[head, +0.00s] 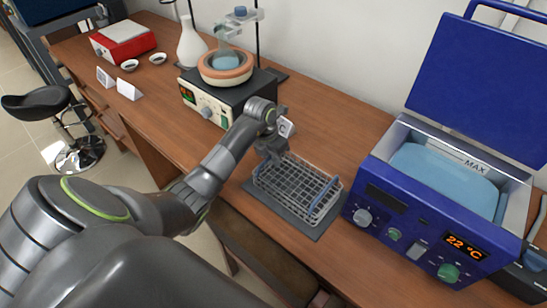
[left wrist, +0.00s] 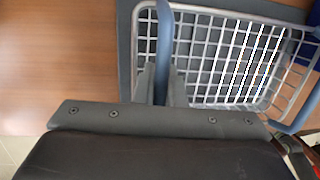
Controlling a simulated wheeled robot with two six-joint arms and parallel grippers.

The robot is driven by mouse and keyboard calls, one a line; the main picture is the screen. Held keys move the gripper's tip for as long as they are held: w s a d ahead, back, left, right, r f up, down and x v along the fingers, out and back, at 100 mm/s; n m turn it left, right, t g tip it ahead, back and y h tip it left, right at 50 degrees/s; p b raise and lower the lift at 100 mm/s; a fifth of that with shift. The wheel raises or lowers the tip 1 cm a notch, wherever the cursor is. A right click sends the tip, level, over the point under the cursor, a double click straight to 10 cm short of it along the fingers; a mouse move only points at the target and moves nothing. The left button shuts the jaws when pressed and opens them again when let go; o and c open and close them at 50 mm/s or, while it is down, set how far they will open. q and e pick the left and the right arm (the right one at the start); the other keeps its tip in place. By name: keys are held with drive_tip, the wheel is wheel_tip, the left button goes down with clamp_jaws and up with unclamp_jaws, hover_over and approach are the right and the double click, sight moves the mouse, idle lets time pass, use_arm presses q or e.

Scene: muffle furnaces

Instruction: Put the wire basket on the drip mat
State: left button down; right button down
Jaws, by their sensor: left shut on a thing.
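The wire basket (head: 296,185) is a silver mesh basket with blue handles at its ends. It is over the dark grey drip mat (head: 318,230) on the wooden bench, and I cannot tell if it rests on it or hangs just above. My left gripper (head: 270,155) is shut on the basket's left handle. In the left wrist view, the fingers (left wrist: 160,85) close around the blue handle, with the mesh of the basket (left wrist: 225,55) to the right and the mat (left wrist: 125,45) beneath. My right gripper is not in view.
A blue water bath (head: 430,190) with its lid raised and a 22 °C display stands close on the right. A heating unit (head: 205,105) with a round bath and glassware stands behind to the left. The bench's front edge is close to the mat.

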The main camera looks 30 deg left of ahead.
use_arm(q)
drive_tip(key=c, duration=1.5)
unclamp_jaws()
wheel_tip(320, 180, up, 12)
drive_tip(key=s+a+b, duration=0.1)
drive_tip(key=shift+s+a, duration=0.2)
drive_tip(key=shift+s, duration=0.1)
drive_tip(key=shift+s+f, duration=0.1)
drive_tip(key=shift+f, duration=0.05)
